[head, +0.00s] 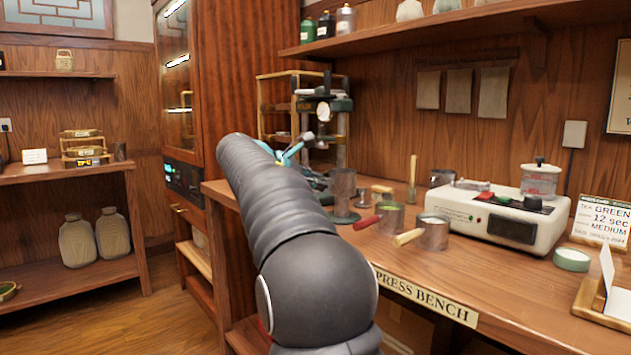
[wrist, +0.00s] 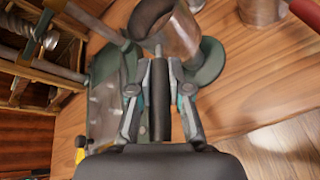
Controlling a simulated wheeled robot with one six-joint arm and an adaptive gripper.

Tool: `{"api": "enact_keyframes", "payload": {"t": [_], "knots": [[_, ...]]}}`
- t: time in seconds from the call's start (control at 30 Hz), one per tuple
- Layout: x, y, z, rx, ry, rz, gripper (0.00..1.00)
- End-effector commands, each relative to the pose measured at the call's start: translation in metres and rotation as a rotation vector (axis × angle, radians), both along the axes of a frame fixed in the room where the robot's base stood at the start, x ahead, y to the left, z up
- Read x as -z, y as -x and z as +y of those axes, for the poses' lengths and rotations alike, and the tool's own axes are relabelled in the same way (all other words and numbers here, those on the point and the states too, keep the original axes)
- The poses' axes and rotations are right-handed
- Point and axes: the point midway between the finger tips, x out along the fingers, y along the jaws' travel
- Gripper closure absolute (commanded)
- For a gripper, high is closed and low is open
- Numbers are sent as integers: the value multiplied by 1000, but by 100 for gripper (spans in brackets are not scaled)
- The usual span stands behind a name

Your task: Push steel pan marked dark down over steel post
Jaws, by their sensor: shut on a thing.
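My gripper (wrist: 160,95) is shut on a dark handle (wrist: 161,110), which points toward a steel pan (wrist: 178,38). The pan has a dark rim and also shows in the head view (head: 343,184), just right of my arm. It is above a round green base (wrist: 212,62), which also shows in the head view (head: 346,217). I cannot make out the steel post separately; the pan may hide it. I cannot tell how far down the pan sits. No mark is readable on the pan. In the head view my arm largely hides the gripper.
Steel pans with a red handle (head: 366,222) and a cream handle (head: 408,237) stand close to the right. A brass-framed stand (head: 262,110) and a press with a gauge (head: 324,112) are behind. A white machine (head: 490,218) stands farther right.

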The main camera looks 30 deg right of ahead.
Motion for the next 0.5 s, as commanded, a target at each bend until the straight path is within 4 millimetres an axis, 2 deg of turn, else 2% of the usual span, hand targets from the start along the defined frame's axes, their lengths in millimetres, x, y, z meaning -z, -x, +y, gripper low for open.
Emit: {"api": "enact_keyframes", "payload": {"t": [0.5], "knots": [[14, 0, 0, 0, 0, -1, 100]]}}
